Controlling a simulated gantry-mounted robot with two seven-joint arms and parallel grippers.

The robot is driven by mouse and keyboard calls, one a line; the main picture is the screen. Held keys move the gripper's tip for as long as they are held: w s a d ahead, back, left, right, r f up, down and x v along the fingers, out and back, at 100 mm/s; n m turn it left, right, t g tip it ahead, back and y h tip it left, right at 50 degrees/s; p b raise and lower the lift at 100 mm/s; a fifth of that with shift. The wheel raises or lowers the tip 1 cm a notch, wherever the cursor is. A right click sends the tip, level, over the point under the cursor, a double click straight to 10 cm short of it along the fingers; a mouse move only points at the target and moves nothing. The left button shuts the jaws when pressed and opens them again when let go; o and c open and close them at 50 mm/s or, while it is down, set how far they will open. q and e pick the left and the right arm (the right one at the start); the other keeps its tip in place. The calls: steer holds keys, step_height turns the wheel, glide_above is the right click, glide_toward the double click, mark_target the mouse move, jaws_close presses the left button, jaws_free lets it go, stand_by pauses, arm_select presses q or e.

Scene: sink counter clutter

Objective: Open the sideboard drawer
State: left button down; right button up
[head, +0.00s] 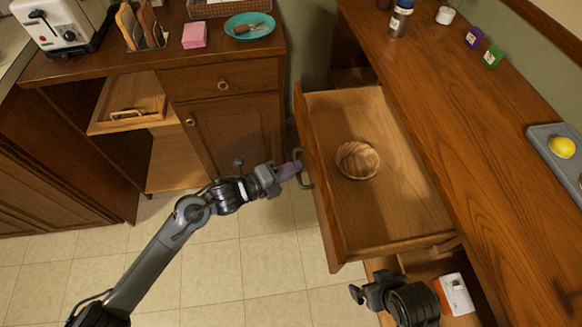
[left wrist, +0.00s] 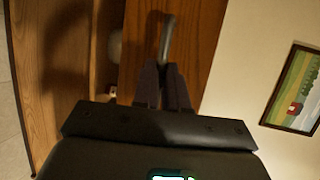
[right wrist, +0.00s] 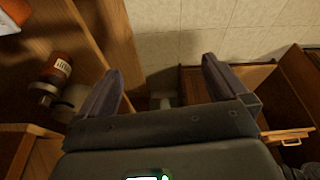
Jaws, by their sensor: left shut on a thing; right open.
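The sideboard drawer (head: 400,205) in the head view is pulled out from under the long wooden top at the right, and its inside shows. A round wooden bowl (head: 357,160) lies in it. My left gripper (head: 296,170) is shut on the drawer's metal handle (head: 304,178) at the drawer front. In the left wrist view the fingers (left wrist: 165,88) close on the handle bar (left wrist: 166,40) against the wooden front. My right gripper (head: 362,292) is low in front of the sideboard, apart from the drawer. Its fingers (right wrist: 165,85) are spread and empty in the right wrist view.
Another cabinet (head: 230,120) stands at the back left, with a toaster (head: 65,25), pink block (head: 194,35) and teal bowl (head: 249,26) on top. A grey tray (head: 545,135) holds a lemon (head: 562,147) on the sideboard. A bottle (right wrist: 55,70) stands near my right gripper. Tiled floor is free between.

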arm_select(q)
steer(key=c, duration=1.2)
jaws_free()
steer(key=shift+o, duration=0.2)
steer(key=p+v, duration=0.2)
steer(key=v, duration=0.8)
steer(key=shift+a, duration=0.4)
steer(key=shift+s, duration=0.15)
